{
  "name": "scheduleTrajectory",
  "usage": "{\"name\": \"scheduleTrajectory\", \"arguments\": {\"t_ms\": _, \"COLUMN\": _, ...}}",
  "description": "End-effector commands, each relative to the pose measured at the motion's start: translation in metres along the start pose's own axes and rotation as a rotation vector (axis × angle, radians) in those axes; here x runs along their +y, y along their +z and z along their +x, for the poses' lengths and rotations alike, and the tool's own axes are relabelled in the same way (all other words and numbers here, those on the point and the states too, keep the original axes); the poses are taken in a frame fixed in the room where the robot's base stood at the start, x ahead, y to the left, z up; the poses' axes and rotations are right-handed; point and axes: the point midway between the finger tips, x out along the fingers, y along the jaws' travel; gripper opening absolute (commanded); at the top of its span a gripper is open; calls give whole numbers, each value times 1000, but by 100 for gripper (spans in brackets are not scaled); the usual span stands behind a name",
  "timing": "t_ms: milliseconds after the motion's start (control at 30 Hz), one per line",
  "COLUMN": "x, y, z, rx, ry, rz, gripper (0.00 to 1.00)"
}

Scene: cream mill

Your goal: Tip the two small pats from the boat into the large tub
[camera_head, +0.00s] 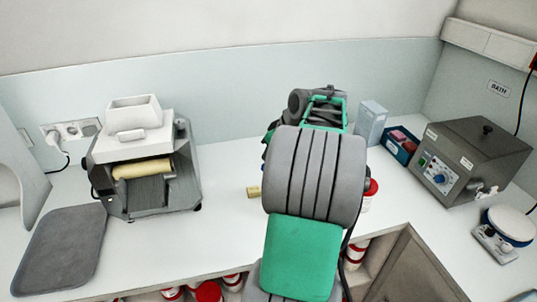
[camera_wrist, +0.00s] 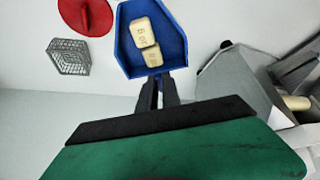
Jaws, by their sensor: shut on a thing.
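The blue boat (camera_wrist: 176,66) is in the wrist view, with two small pale-yellow pats (camera_wrist: 142,33) in it; the second pat (camera_wrist: 152,57) lies against the first. My gripper (camera_wrist: 157,88) is shut on the near end of the boat and holds it out in front. In the head view my arm hides most of the gripper and the boat. A round red top (camera_wrist: 86,15) shows at the upper left of the wrist view. A red-topped white tub (camera_head: 370,196) is partly hidden behind my arm in the head view. I cannot tell which vessel is the large tub.
A roller machine (camera_head: 150,195) stands left, beside a grey mat (camera_head: 62,245). A white box (camera_head: 370,122), blue tray (camera_head: 396,155), grey bath (camera_head: 470,160) and scale (camera_head: 497,248) stand right. A grey basket (camera_wrist: 69,57) shows too.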

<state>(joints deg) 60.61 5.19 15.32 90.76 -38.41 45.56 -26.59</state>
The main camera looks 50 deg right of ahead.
Motion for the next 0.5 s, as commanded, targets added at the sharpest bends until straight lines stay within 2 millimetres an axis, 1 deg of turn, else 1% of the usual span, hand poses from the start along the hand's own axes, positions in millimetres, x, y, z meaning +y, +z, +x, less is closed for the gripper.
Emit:
{"name": "scheduleTrajectory", "arguments": {"t_ms": 33, "x": 0, "y": 4, "z": 4, "rx": 12, "ry": 1, "rz": 2, "gripper": 0}}
{"name": "scheduleTrajectory", "arguments": {"t_ms": 67, "x": 0, "y": 4, "z": 4, "rx": 24, "ry": 2, "rz": 2, "gripper": 0}}
{"name": "scheduleTrajectory", "arguments": {"t_ms": 500, "x": 0, "y": 12, "z": -21, "rx": 326, "ry": 1, "rz": 2, "gripper": 0}}
